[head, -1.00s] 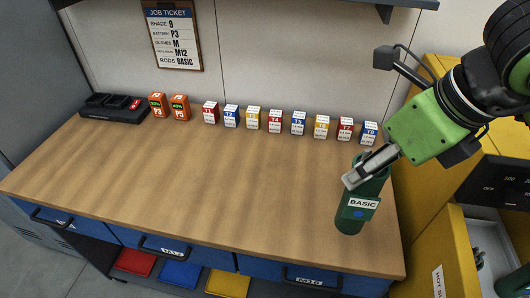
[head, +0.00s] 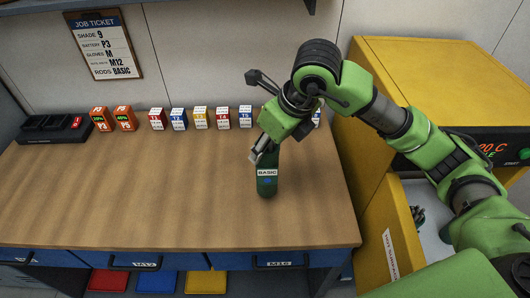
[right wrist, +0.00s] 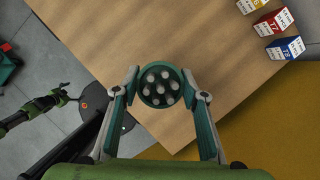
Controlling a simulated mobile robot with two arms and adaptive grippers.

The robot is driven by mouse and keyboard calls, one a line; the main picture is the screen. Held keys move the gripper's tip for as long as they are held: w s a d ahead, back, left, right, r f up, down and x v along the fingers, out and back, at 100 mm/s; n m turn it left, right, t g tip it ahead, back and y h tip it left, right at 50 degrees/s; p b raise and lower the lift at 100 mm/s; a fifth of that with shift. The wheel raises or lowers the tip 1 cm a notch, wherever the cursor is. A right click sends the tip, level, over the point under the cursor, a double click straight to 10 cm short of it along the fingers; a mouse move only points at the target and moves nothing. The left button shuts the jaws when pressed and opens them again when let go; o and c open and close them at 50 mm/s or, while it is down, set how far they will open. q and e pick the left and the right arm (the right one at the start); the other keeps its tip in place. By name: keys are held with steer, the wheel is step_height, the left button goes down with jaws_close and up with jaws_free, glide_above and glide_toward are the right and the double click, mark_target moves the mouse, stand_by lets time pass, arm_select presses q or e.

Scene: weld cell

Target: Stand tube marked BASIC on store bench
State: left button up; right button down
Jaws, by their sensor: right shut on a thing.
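The dark green tube marked BASIC (head: 267,184) is upright over the right part of the store bench (head: 160,200). I cannot tell whether its base touches the wood. My right gripper (head: 262,153) is shut on its upper part. In the right wrist view the tube (right wrist: 160,86) is seen from above, with several pale rod ends inside, between the two fingers. A small green and black arm end, apparently my left gripper (right wrist: 60,98), shows at the left of that view. Its jaws are too small to read.
Several marked boxes (head: 200,118) line the back of the bench, beside two orange battery packs (head: 113,119) and a black charger (head: 45,130). A job ticket (head: 104,44) hangs above. A yellow cabinet (head: 440,85) with an open drawer stands right. The bench's middle is clear.

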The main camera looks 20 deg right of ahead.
steer(key=p+x, duration=0.1)
steer(key=x, duration=0.1)
steer(key=p+x, duration=0.1)
steer(key=shift+s+d+f, duration=0.1)
steer(key=shift+d+f, duration=0.1)
steer(key=shift+f, duration=0.35)
steer(key=c, duration=1.3)
jaws_free()
steer(key=shift+s+f, duration=0.1)
steer(key=shift+o, duration=0.2)
